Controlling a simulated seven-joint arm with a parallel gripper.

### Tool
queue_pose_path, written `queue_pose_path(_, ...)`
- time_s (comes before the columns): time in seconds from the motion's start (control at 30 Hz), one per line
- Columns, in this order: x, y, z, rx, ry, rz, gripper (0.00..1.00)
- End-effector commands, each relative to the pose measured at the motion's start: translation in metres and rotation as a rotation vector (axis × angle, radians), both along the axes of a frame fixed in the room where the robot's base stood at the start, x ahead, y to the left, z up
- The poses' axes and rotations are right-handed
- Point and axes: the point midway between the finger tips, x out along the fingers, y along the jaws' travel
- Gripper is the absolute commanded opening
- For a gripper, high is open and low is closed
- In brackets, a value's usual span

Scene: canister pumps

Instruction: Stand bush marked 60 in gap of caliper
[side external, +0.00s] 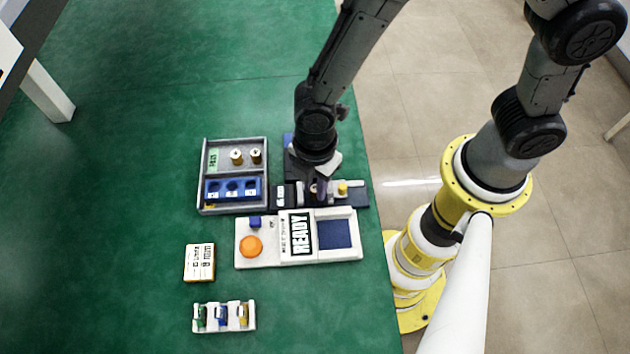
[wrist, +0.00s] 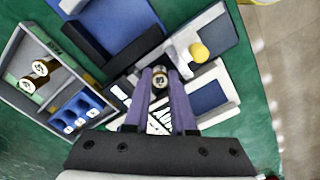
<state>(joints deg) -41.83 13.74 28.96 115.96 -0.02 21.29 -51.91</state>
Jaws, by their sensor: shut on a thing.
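My gripper (wrist: 161,84) is shut on a small bush (wrist: 160,74), whose round end with a dark hole shows between the purple fingertips in the wrist view. I cannot read its mark. In the side view my gripper (side external: 318,190) is low over the caliper (side external: 359,194), a dark base with pale parts and a yellow knob (side external: 343,187). The caliper also shows in the wrist view (wrist: 215,31). The bush is at the caliper's middle, but the fingers hide whether it touches the base or the jaws.
A grey tray (side external: 202,170) on the left holds two brass bushes (side external: 246,156) and a blue block (side external: 232,188) with several holes. A device reading READY (side external: 298,235) with an orange button (side external: 251,246) lies in front. A card (side external: 199,262) and a small rack (side external: 223,326) lie nearer.

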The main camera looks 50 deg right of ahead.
Motion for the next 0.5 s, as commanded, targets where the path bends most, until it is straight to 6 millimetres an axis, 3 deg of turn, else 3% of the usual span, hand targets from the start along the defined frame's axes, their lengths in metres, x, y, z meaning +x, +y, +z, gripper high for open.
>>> queue_pose_path(0.47,0.0000,0.0000,0.0003,0.000,0.000,0.000,0.00)
queue_pose_path(0.5,0.0000,-0.0001,0.0003,0.000,0.000,0.000,0.31)
